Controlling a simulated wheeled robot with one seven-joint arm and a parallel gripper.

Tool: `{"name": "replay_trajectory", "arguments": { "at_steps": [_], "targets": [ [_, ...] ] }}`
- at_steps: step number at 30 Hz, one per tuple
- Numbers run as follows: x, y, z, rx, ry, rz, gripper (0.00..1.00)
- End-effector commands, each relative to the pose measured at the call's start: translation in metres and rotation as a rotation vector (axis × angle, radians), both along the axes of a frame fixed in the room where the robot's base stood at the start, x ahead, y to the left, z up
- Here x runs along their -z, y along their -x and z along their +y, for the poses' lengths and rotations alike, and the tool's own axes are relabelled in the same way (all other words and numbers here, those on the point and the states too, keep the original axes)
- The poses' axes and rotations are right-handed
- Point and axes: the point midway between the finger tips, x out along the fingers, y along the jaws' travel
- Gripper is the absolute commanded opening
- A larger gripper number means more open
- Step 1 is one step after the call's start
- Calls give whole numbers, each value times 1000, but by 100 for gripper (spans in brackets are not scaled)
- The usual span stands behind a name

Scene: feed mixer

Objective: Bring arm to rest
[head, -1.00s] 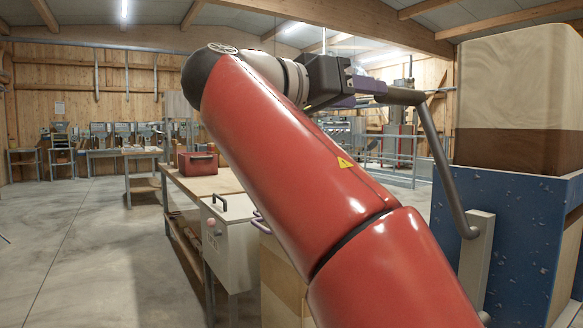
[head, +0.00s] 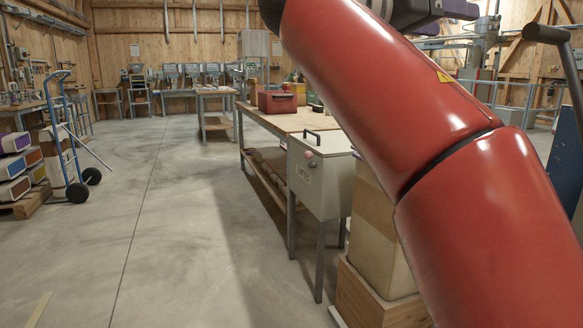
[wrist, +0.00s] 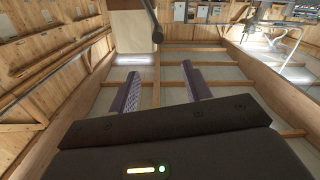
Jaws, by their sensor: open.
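My red arm stretches up across the right half of the head view, and its wrist is cut off by the top edge. My gripper (head: 445,14) shows only in part there, with purple fingers near the top right. In the wrist view my gripper (wrist: 163,88) is open, its two purple fingers apart with nothing between them. A crank handle (head: 547,34) with a dark grip stands right of the gripper in the head view, apart from it. A grey bar with a dark end, likely the same handle (wrist: 154,24), shows beyond the fingers in the wrist view.
A metal box on legs (head: 322,180) and a long workbench (head: 295,122) stand left of my arm. Stacked cartons (head: 378,240) are close beside the arm. A blue hand truck (head: 68,130) stands far left. The concrete floor (head: 170,220) between is clear.

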Motion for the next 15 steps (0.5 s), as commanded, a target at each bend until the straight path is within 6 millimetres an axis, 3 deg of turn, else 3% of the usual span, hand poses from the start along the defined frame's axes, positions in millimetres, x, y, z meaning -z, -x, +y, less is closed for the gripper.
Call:
{"name": "replay_trajectory", "arguments": {
  "at_steps": [8, 15],
  "targets": [
    [24, -7, -6, -76, -13, 129, 49],
    [67, -11, -13, -183, -47, 306, 49]
  ]
}}
